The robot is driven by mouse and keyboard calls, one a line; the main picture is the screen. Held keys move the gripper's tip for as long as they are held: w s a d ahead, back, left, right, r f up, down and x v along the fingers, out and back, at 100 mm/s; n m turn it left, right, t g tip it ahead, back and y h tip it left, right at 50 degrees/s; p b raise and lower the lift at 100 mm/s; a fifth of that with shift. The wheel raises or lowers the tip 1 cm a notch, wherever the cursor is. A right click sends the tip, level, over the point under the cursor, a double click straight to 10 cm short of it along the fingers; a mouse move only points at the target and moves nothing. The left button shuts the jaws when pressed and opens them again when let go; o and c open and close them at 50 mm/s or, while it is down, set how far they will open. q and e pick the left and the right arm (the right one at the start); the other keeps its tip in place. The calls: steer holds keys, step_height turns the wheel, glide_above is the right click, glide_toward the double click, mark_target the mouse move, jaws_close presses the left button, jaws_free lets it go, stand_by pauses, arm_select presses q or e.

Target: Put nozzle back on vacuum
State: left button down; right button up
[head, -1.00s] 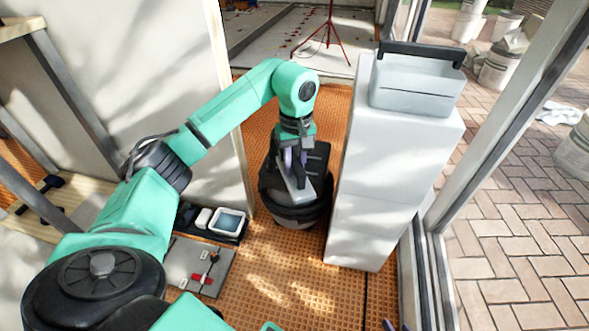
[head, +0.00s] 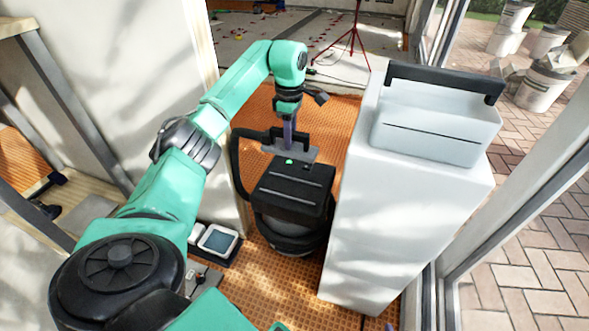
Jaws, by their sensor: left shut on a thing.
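The vacuum (head: 290,205) is a squat black canister on the orange floor, left of the white cabinet. Its black hose (head: 237,165) loops up on its left side. My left gripper (head: 289,143) points down above the back of the vacuum, shut on a flat grey piece that looks like the nozzle (head: 306,155). The nozzle lies across the fingertips at the vacuum's far upper edge. Whether it touches the vacuum, I cannot tell. Only a small sliver, perhaps of my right gripper (head: 388,327), shows at the bottom edge, so its fingers are hidden.
The white cabinet (head: 400,215) stands close on the right, with a pale toolbox (head: 437,122) with a black handle on top. A wall (head: 150,90) is on the left. A tray with a white-rimmed container (head: 217,240) sits on the floor near the wall. A red tripod (head: 350,42) stands farther back.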

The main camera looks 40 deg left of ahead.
arm_select(q)
steer(key=b, duration=0.5)
glide_above(291, 189)
step_height(291, 189, down, 16)
steer(key=shift+r, duration=0.1)
arm_select(e)
step_height(291, 189, down, 6)
steer(key=a+m+t, duration=0.1)
steer(key=t, duration=0.1)
steer(key=shift+f, duration=0.2)
steer(key=shift+s, duration=0.1)
arm_select(q)
steer(key=c, duration=0.7)
jaws_free()
step_height(291, 189, up, 12)
steer(key=p, duration=0.5)
steer(key=shift+r, duration=0.1)
arm_select(e)
steer(key=shift+n+g, duration=0.3)
steer(key=shift+g, duration=0.2)
step_height(291, 189, up, 6)
steer(key=shift+f, duration=0.1)
